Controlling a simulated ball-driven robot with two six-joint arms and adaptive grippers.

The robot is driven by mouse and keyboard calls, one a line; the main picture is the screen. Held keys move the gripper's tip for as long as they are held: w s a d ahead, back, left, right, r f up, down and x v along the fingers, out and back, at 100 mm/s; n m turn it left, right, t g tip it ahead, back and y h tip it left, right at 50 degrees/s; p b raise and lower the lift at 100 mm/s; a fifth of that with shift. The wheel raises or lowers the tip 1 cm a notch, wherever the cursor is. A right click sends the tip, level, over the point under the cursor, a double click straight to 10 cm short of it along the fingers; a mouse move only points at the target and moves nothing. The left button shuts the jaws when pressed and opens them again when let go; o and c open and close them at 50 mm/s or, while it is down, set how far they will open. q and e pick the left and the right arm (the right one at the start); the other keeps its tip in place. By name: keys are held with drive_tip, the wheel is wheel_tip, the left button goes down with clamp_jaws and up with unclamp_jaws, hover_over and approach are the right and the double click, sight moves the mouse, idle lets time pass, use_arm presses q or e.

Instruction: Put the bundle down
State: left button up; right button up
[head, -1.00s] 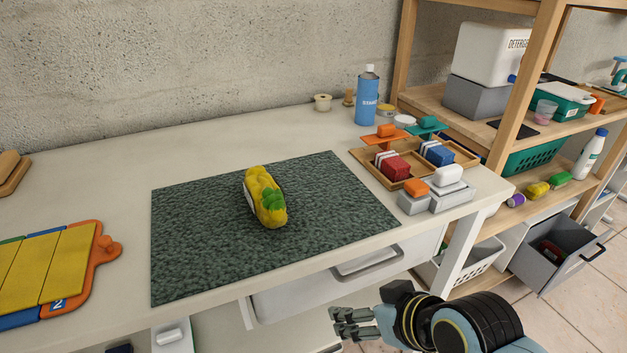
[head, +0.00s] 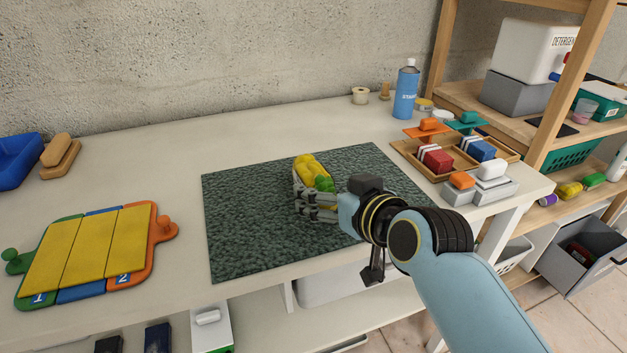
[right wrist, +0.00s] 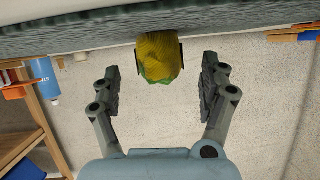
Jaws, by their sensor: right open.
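The bundle (head: 311,169), yellow with a green part and a pale side, lies on the dark green mat (head: 240,225) on the bench. My right gripper (head: 314,206) is at the near side of the bundle in the head view and partly hides it. In the right wrist view the bundle (right wrist: 160,58) sits beyond and between the two open fingers (right wrist: 162,85), with a clear gap on each side. My left gripper is in neither view.
A board with yellow panels (head: 85,250) lies left of the mat. Right of the mat stand a wooden tray (head: 408,152) with red and blue blocks and grey blocks with orange and white tops (head: 480,190). A blue spray can (head: 405,93) stands behind. The bench behind the mat is clear.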

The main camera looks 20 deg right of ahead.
drive_tip(key=x, duration=0.3)
drive_tip(key=shift+w+d+f, duration=0.1)
drive_tip(key=shift+w, duration=0.1)
drive_tip(key=c, duration=1.5)
drive_tip(key=shift+o, duration=0.2)
